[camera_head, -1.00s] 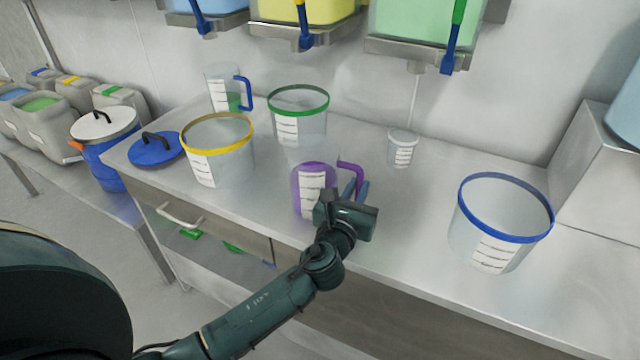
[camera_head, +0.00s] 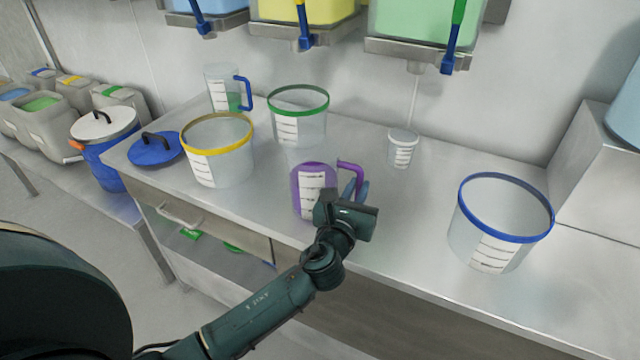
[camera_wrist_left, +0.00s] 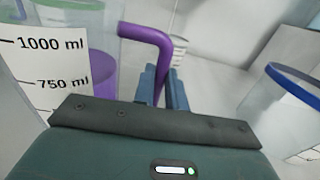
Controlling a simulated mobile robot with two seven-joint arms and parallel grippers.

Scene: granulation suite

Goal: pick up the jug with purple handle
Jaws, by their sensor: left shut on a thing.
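The jug with the purple handle (camera_head: 308,188) stands upright near the front edge of the steel counter, with purple contents and a white measuring label. In the left wrist view the jug's label (camera_wrist_left: 45,65) and purple handle (camera_wrist_left: 150,40) show close up. My left gripper (camera_head: 361,190) is at the handle, on the jug's right side. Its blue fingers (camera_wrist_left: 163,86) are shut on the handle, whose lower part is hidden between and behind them. My right gripper is not in view.
A yellow-rimmed bucket (camera_head: 232,165), a green-rimmed bucket (camera_head: 312,125) and a blue-handled jug (camera_head: 217,92) stand behind and left. A small cup (camera_head: 402,150) stands behind right. A blue-rimmed bucket (camera_head: 482,228) stands right. The counter (camera_head: 405,215) between is clear.

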